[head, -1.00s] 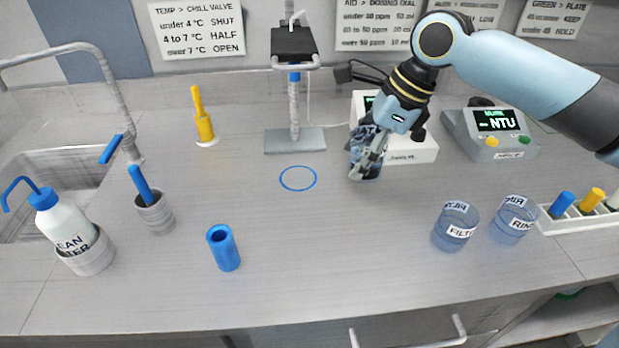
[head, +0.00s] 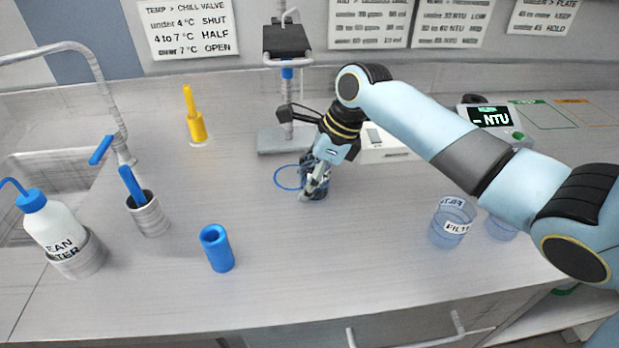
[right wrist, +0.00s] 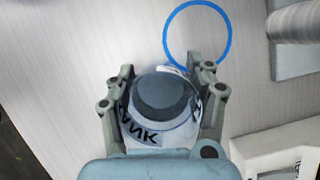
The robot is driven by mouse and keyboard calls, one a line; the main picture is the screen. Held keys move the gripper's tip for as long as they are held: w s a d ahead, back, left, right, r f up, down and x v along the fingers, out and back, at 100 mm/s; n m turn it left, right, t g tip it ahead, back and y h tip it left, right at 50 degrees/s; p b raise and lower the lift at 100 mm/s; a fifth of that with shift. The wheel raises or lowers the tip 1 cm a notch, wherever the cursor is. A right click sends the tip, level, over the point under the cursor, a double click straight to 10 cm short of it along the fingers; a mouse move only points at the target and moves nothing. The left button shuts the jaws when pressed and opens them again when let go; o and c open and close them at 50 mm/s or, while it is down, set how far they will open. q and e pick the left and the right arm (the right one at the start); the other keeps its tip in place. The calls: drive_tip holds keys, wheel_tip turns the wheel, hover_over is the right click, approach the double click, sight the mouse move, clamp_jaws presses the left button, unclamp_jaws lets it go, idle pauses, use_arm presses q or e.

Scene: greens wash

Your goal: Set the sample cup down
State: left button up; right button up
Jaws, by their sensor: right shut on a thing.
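The sample cup (head: 324,184), clear with a dark-lettered white label, is between the fingers of my right gripper (head: 313,187), which is shut on it. In the right wrist view the cup (right wrist: 150,132) sits upright between both fingers, with a dark grey round shape in its middle. A blue ring marked on the bench (head: 279,185) lies just left of the cup in the head view. In the right wrist view the ring (right wrist: 168,27) is beyond the cup, partly covered by a finger. I cannot tell whether the cup touches the bench. My left gripper is not in view.
A stand (head: 288,105) with a grey base rises behind the ring, and a white device (head: 385,150) is behind my right gripper. A blue cylinder (head: 217,248) stands front left. A labelled beaker (head: 452,222) is at right. The bench front centre is clear.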

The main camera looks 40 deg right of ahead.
drive_tip(key=o, duration=1.2)
drive_tip(key=shift+f, duration=0.1)
drive_tip(key=shift+o, duration=0.2)
